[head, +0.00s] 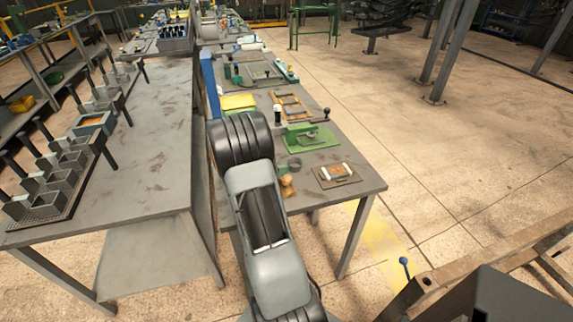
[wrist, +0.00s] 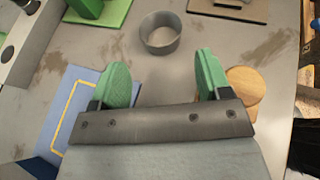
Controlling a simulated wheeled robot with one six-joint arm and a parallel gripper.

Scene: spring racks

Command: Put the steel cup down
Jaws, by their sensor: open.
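The steel cup (wrist: 160,46) is a short, round, grey, open-topped cup. It stands upright on the grey tabletop in the wrist view, beyond my fingertips and roughly centred between them. It also shows in the head view (head: 294,166), just right of my arm, near the bench's front end. My gripper (wrist: 160,78) is open, with its two green finger pads wide apart and nothing between them. The pads appear clear of the cup.
A round wooden disc (wrist: 246,86) lies by the right finger. A blue mat with a yellow outline (wrist: 62,118) lies left. A green fixture (head: 300,138) and a brown board (head: 337,177) sit near the cup. A table with spring racks (head: 158,150) stands left.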

